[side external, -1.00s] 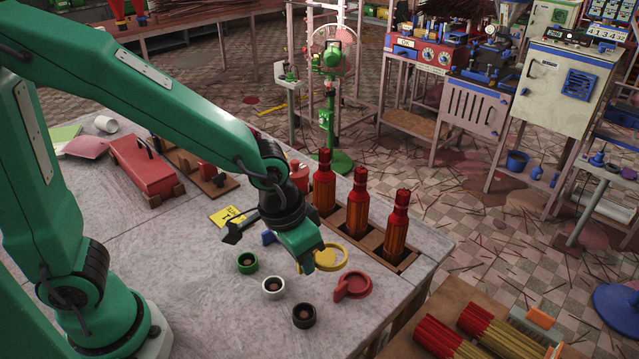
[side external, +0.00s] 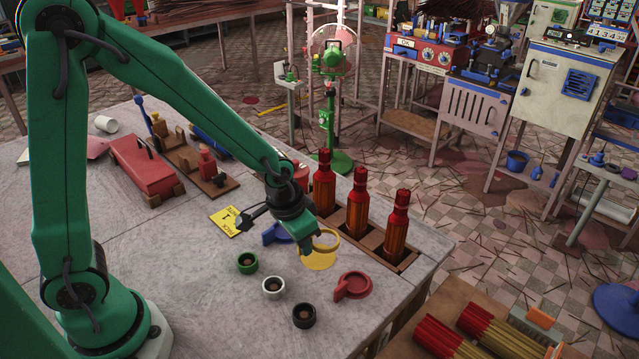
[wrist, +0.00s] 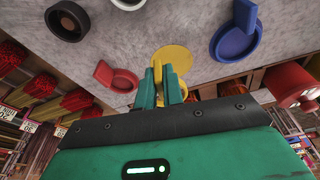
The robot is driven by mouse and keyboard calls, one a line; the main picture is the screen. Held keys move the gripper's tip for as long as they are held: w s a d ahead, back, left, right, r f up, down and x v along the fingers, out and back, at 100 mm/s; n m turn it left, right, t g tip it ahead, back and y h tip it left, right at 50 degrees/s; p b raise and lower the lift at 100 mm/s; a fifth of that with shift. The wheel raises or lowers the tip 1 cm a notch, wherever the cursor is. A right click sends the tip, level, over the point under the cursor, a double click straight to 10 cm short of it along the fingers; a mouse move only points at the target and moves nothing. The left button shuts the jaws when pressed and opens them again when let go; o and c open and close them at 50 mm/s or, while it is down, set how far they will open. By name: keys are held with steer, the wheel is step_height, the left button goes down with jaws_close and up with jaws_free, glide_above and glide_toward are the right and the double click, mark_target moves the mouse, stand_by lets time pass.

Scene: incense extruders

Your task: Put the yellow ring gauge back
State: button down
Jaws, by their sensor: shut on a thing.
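My gripper (side external: 309,243) is shut on the yellow ring gauge (side external: 326,236) and holds it by one side. The ring appears a little above the table, near a flat yellow disc-shaped spot (side external: 319,262). In the wrist view my fingers (wrist: 164,78) are close together with yellow between and beyond them; the yellow disc (wrist: 176,62) shows there. How much of that yellow is ring or spot I cannot tell. The grip itself is partly hidden in the side view.
A blue round gauge (side external: 274,234) lies left of the yellow spot, a red one (side external: 353,285) to its right. Green (side external: 247,263), white (side external: 272,287) and black (side external: 304,315) small rings lie in front. Red bottles (side external: 358,205) stand in a wooden rack behind. The front-left table is clear.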

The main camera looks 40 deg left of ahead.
mark_target(307, 262)
steer(key=shift+w+a+f, duration=0.6)
steer(key=shift+w+a, duration=0.1)
steer(key=shift+a, duration=0.1)
steer(key=shift+f, duration=0.1)
steer(key=shift+s+x, duration=0.2)
steer(key=shift+x, duration=0.7)
steer(key=shift+s+x, duration=0.2)
steer(key=shift+x, duration=0.7)
steer(key=shift+f, duration=0.25)
steer(key=c, duration=1.5)
jaws_free()
steer(key=shift+r, duration=0.15)
